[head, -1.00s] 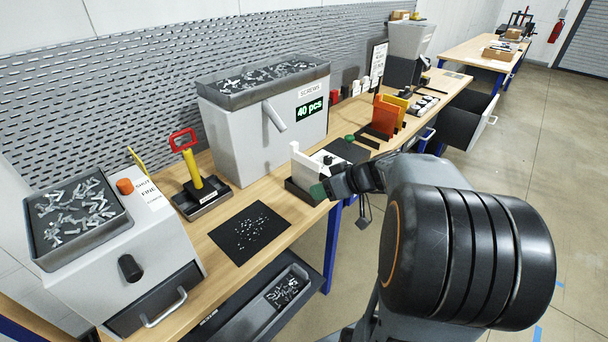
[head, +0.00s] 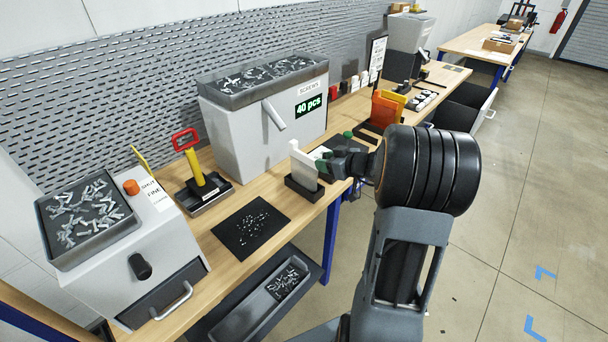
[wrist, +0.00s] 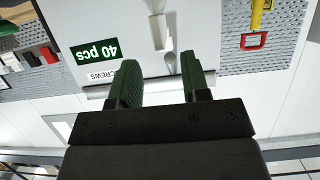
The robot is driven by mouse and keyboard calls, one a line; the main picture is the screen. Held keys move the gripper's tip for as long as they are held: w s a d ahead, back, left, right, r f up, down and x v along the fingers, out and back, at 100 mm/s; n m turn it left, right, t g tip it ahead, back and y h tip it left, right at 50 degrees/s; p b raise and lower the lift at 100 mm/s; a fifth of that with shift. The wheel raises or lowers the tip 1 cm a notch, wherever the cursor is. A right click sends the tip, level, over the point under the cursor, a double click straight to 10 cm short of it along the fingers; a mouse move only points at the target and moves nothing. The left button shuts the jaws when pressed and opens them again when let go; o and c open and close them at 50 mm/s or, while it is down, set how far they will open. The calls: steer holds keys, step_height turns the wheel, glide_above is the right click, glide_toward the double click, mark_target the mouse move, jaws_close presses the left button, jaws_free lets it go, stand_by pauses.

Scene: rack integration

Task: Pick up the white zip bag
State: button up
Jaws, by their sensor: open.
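A white upright piece (head: 303,165), which looks like the zip bag, stands in a black holder (head: 300,190) near the front edge of the bench, in front of the screw dispenser. My gripper (head: 323,153) is just to its right, near its upper part; I cannot tell whether they touch. In the wrist view, my gripper's two green-padded fingers (wrist: 160,80) are apart with nothing between them. The white bag cannot be made out there.
The grey screw dispenser (head: 265,125), reading 40 pcs, stands behind the holder, with its spout (wrist: 158,30) ahead of my fingers. A black mat (head: 235,240) with small parts lies left of the holder. Orange dividers (head: 385,108) stand beyond my wrist.

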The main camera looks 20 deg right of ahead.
mark_target(313, 159)
steer(key=p+x, duration=0.2)
steer(key=x, duration=0.1)
steer(key=shift+w+a+p, duration=0.25)
steer(key=shift+w+p, duration=0.1)
steer(key=shift+w+a+f, duration=0.25)
steer(key=shift+w+f, duration=0.15)
steer(key=shift+w, duration=0.2)
steer(key=shift+c, duration=0.4)
jaws_close()
